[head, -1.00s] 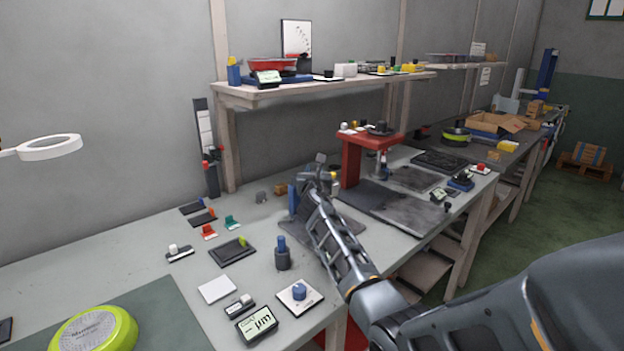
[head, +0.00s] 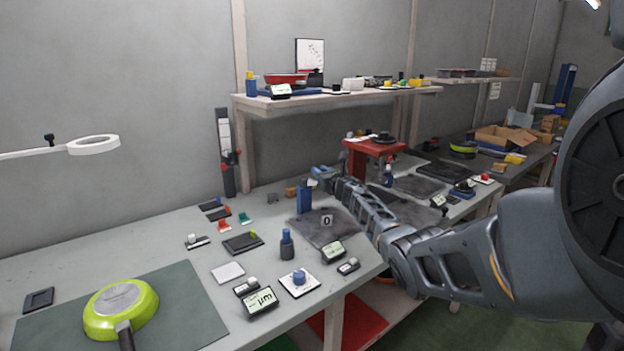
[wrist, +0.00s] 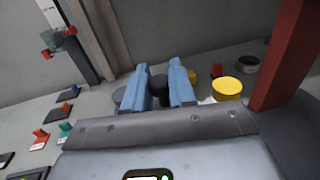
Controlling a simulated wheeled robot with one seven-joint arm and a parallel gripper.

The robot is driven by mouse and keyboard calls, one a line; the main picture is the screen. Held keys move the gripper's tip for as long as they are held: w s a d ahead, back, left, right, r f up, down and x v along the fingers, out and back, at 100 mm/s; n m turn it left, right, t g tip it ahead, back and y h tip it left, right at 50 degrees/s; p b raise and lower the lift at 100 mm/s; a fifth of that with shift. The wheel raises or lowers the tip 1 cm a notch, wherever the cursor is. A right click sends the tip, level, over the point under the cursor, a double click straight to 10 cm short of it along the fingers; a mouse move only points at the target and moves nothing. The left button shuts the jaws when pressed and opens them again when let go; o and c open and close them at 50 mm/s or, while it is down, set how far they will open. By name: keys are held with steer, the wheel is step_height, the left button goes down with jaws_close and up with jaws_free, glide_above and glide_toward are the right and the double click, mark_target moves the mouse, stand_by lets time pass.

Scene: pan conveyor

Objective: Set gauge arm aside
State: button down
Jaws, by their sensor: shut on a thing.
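The gauge stand's blue upright (head: 305,198) rises from a dark plate (head: 316,233) near the middle of the bench in the head view. A small square marked 0 (head: 327,219) shows over the plate. My gripper (head: 324,176) is beside the top of the upright, on its right. In the wrist view my gripper (wrist: 160,68) shows two blue fingers with a narrow gap, and a dark round thing shows between them. It is shut on the gauge arm, though the arm's outline and the contact are not clear in either view.
A blue-capped bottle (head: 287,245), a readout box (head: 334,251) and a white pad with a blue knob (head: 299,284) stand in front of the plate. A red press (head: 372,148) stands behind my gripper. A green pan (head: 120,308) lies on a mat at left.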

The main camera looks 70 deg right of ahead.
steer(key=n+t+y+b, duration=0.1)
steer(key=y+b, duration=0.1)
steer(key=b, duration=0.2)
steer(key=w+d+n+t+y+b, duration=0.1)
steer(key=n+b, duration=0.1)
steer(key=b, duration=0.2)
steer(key=d+n+t+y+b, duration=0.1)
steer(key=t+y+b, duration=0.1)
steer(key=b, duration=0.2)
steer(key=shift+w+r+y, duration=0.2)
steer(key=shift+r+y, duration=0.05)
steer(key=shift+y, duration=0.05)
steer(key=shift+n+b, duration=0.3)
steer(key=shift+b, duration=0.2)
steer(key=shift+w+r+y+b, duration=0.1)
steer(key=shift+r+y+b, duration=0.2)
steer(key=c, duration=1.2)
jaws_free()
steer(key=shift+o, duration=1)
steer(key=shift+f, duration=0.3)
